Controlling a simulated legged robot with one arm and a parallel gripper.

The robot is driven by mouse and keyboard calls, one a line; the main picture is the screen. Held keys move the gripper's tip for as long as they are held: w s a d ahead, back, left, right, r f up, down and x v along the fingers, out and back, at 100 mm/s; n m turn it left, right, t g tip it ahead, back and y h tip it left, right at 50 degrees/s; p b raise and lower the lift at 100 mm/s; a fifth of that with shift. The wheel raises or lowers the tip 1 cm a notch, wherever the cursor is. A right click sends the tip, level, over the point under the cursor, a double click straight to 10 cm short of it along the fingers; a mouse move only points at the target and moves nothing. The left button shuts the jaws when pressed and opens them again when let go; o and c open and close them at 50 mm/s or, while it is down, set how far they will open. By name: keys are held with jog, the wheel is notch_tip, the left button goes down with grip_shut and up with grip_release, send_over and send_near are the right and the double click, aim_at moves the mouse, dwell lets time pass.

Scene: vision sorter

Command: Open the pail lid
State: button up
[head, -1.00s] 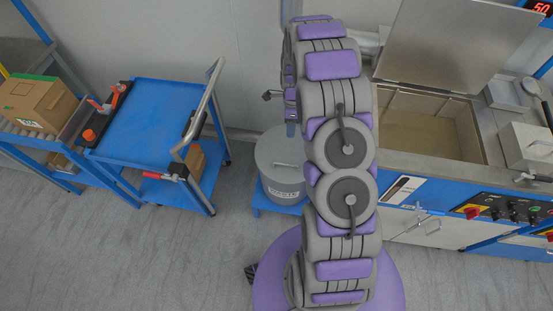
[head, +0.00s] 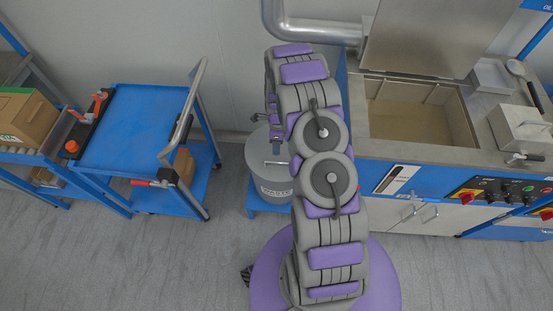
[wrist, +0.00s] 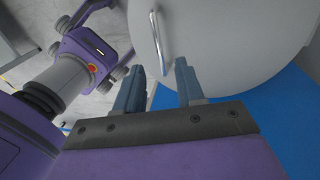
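The grey pail (head: 272,190) with a label on its front stands on a blue base, partly hidden by my arm. Its round grey lid (head: 262,150) lies flat on top and looks shut. The lid also fills the upper right of the wrist view (wrist: 225,40), with a metal bar handle (wrist: 161,38) on it. My gripper (wrist: 160,80) is open, its two fingers apart with nothing between them. In the wrist view the fingertips point toward the near end of the handle and appear over the lid's edge. Contact cannot be made out.
A blue cart (head: 135,125) with a metal rail stands left of the pail. A machine with an open basin (head: 415,122) and raised cover stands to the right. A blue surface (wrist: 260,120) shows beneath the pail in the wrist view. Grey floor in front is clear.

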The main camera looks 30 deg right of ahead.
jog(key=b, duration=0.1)
send_over(276, 165)
jog(key=f, duration=0.7)
jog(key=shift+s+f, duration=0.2)
jog(key=shift+f, duration=0.05)
jog(key=shift+c, duration=0.2)
grip_shut()
